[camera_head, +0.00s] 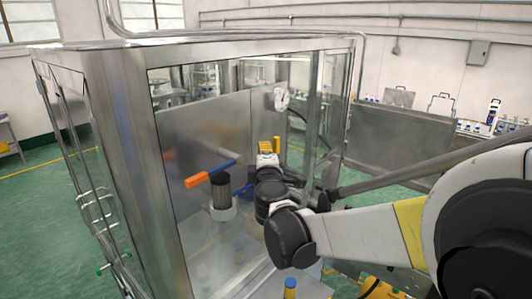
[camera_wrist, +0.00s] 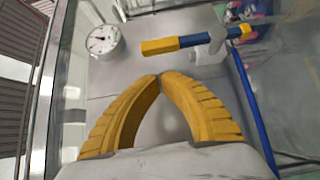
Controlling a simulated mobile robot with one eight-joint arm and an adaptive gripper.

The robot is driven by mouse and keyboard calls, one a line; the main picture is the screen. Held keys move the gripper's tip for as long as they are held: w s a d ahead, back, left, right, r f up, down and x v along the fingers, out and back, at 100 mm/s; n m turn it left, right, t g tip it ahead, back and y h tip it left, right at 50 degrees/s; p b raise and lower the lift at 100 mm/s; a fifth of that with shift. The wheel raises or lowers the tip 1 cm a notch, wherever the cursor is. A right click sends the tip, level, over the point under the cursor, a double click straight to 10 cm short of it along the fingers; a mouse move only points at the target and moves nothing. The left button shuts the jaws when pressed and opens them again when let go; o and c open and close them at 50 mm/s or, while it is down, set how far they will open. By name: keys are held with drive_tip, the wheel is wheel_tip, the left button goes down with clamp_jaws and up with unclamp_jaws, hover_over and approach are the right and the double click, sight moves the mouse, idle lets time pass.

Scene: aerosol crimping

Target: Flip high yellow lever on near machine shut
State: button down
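The near machine is a metal-framed glass cabinet (camera_head: 115,120), and my arm reaches into it. In the wrist view a lever with a yellow handle (camera_wrist: 160,46) and a blue shaft lies nearly level on a grey hub (camera_wrist: 217,42), ahead of my gripper and a little to the right. My gripper (camera_wrist: 160,77) has yellow ribbed fingers whose tips meet with nothing seen between them. The fingers are apart from the lever in the picture. In the head view my gripper (camera_head: 268,148) is small, and I cannot clearly separate the yellow lever from it.
An orange-handled lever (camera_head: 210,173) sticks out left of my arm above a dark cylinder (camera_head: 222,193). A blue rod (camera_wrist: 250,105) runs down at the right. Glass panes surround my arm.

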drive_tip(key=shift+w+d+p, duration=0.3)
drive_tip(key=shift+w+d, duration=0.65)
drive_tip(key=shift+w, duration=0.05)
drive_tip(key=shift+w+a, duration=0.1)
